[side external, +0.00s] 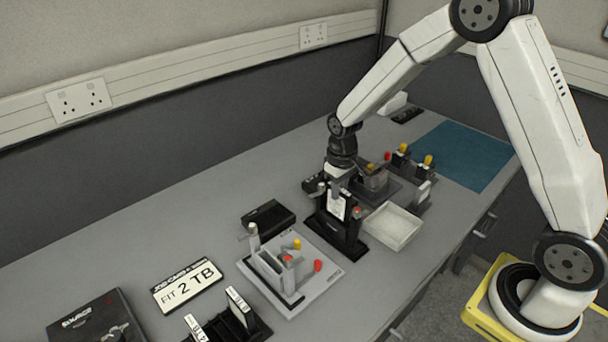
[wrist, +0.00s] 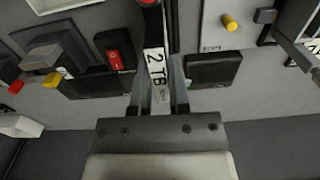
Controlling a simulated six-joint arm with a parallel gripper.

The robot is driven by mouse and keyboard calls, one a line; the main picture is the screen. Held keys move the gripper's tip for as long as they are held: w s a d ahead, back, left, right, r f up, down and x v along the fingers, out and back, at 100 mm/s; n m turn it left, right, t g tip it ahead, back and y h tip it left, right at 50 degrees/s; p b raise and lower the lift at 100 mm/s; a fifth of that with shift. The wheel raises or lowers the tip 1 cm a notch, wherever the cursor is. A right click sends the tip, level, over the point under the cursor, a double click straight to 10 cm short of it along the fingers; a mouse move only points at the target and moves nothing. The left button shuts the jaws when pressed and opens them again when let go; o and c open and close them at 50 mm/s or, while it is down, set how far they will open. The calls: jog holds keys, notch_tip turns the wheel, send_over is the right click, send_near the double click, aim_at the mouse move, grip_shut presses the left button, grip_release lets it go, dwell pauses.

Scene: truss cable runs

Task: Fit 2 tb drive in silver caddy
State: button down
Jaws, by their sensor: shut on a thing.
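The 2 TB drive (wrist: 155,65) is a slim upright piece with a white "2 TB" label. My gripper (wrist: 160,100) is shut on it, with one finger on each side. In the side view the drive (side external: 337,206) is under my gripper (side external: 338,188), at a black stand (side external: 345,236); I cannot tell whether it is seated there or just clear of it. The silver caddy (side external: 318,268) is a light grey plate with an upright bracket and yellow and red knobs, left of and nearer than my gripper. Part of a light plate with a yellow knob (wrist: 231,22) shows at the wrist view's upper right.
A white tray (side external: 393,227) stands right of the black stand. A black box (side external: 267,217) lies behind the caddy. A job card reading "FIT 2 TB" (side external: 187,286) and a black rack holding labelled drives (side external: 222,325) are at left. Darker fixtures with knobs stand behind. A blue mat (side external: 458,155) lies clear.

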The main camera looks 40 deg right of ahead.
jog(key=shift+r, duration=1.85)
jog(key=shift+a, duration=0.15)
jog(key=a+r, duration=0.2)
jog(key=a, duration=1.8)
jog(key=shift+a, duration=0.4)
jog(key=shift+f, duration=2.1)
jog(key=shift+f, duration=2.45)
